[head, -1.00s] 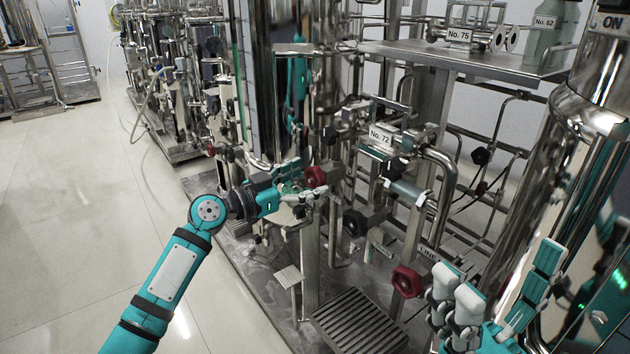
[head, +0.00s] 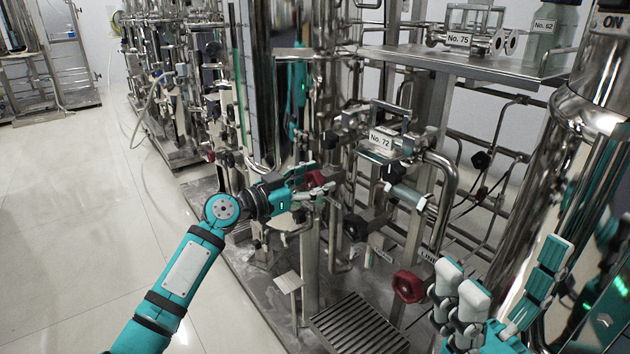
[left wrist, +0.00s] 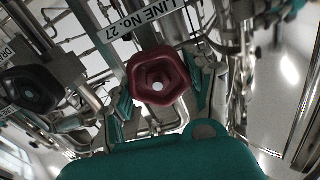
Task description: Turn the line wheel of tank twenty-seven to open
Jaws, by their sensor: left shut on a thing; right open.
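The red line wheel (left wrist: 158,80) is in the middle of the left wrist view, below a tag (left wrist: 135,22) reading "LINE No. 27". My left gripper (left wrist: 160,98) is shut on this wheel, with a finger on each side of its rim. In the head view the wheel (head: 316,179) is partly hidden behind my left gripper (head: 312,190). The open state of the wheel cannot be read from here. My right gripper (head: 500,292) is open and empty at the lower right, near another red wheel (head: 408,286).
A black wheel (left wrist: 30,88) with a tag starting "DRA" is left of the red one. A steel shelf (head: 470,63) carries parts tagged No. 75 and No. 62. Pipes and a No. 72 tag (head: 381,139) crowd the middle. Open floor (head: 80,230) lies left.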

